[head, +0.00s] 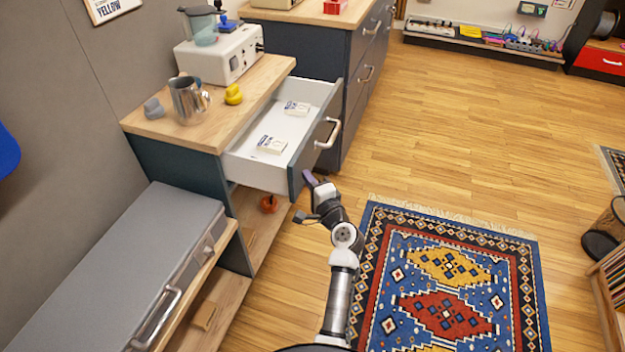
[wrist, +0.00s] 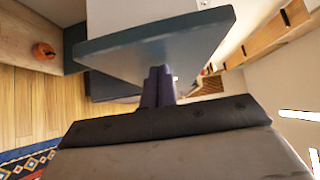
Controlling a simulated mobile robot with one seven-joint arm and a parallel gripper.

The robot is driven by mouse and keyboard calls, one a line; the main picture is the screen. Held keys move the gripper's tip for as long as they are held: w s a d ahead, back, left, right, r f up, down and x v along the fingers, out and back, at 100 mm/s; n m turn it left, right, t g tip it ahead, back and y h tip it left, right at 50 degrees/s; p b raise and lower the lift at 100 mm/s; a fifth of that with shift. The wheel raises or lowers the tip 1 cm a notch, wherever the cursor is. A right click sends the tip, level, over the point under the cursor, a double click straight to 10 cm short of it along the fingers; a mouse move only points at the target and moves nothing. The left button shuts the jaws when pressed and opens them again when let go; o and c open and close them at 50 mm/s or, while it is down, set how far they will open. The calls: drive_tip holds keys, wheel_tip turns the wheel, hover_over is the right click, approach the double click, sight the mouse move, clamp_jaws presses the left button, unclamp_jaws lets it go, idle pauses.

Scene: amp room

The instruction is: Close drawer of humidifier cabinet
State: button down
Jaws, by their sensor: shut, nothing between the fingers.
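The drawer (head: 262,166) of the humidifier cabinet is pulled out, with white inner walls, a dark front and a metal handle (head: 329,133). Two small white boxes with dark lettering (head: 271,145) lie inside it. The cabinet (head: 178,162) has a wooden top and stands against the grey wall. My gripper (head: 309,179) is shut and empty by the near end of the drawer front. In the wrist view the dark drawer front (wrist: 165,42) lies right before the purple fingers (wrist: 158,78); I cannot tell whether they touch it.
A white humidifier (head: 225,52), a metal pitcher (head: 187,98) and yellow and grey figures stand on the cabinet top. An orange object (head: 268,203) sits below the drawer. A grey case (head: 130,265) is at near left. Floor and patterned rug (head: 447,270) lie open to the right.

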sight(245, 168)
drive_tip(key=w+a+p, duration=0.1)
drive_tip(key=w+a, duration=0.1)
drive_tip(key=a, duration=0.4)
drive_tip(key=w+a+p, duration=0.1)
drive_tip(key=w+a, duration=0.1)
drive_tip(key=a, duration=0.4)
drive_tip(key=w+a+p, duration=0.1)
drive_tip(key=w+a, duration=0.1)
drive_tip(key=a, duration=0.4)
drive_tip(key=shift+a, duration=0.3)
drive_tip(key=shift+a+r, duration=0.1)
drive_tip(key=shift+a, duration=0.1)
